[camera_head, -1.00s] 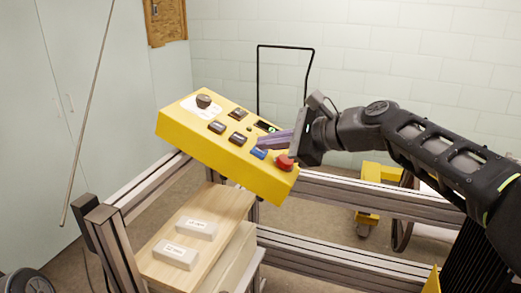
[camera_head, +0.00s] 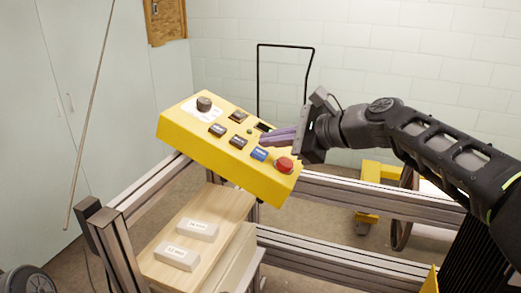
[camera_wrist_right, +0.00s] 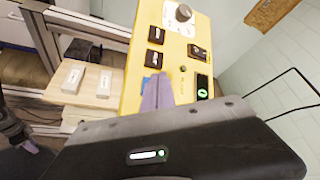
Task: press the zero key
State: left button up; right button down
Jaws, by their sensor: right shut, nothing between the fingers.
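A yellow control box (camera_head: 215,150) sits tilted on the frame, with a black knob, several dark keys, a blue key (camera_head: 259,154) and a red button (camera_head: 284,165). Key labels are too small to read, so I cannot tell which is the zero key. My right gripper (camera_head: 268,139) is shut and empty, its purple fingers over the box's right part, just above the blue key. In the right wrist view the fingertips (camera_wrist_right: 158,78) hide most of the blue key (camera_wrist_right: 150,84); contact is unclear. Part of what seems my left gripper (camera_wrist_right: 28,146) shows at the left edge.
A small display (camera_wrist_right: 203,88) with a green light is beside the fingers. A wooden board (camera_head: 210,215) with two labelled grey blocks lies below the box. Metal rails (camera_head: 340,260) run around it. A thin rod (camera_head: 90,110) leans at the left.

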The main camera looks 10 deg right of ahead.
jog(key=r+p, duration=0.1)
jog(key=d+r+p, duration=0.1)
jog(key=r, duration=0.1)
jog(key=s+r+p, duration=0.1)
jog(key=p, duration=0.1)
jog(key=shift+d+r, duration=0.3)
jog(key=shift+r, duration=0.05)
dwell(0.6)
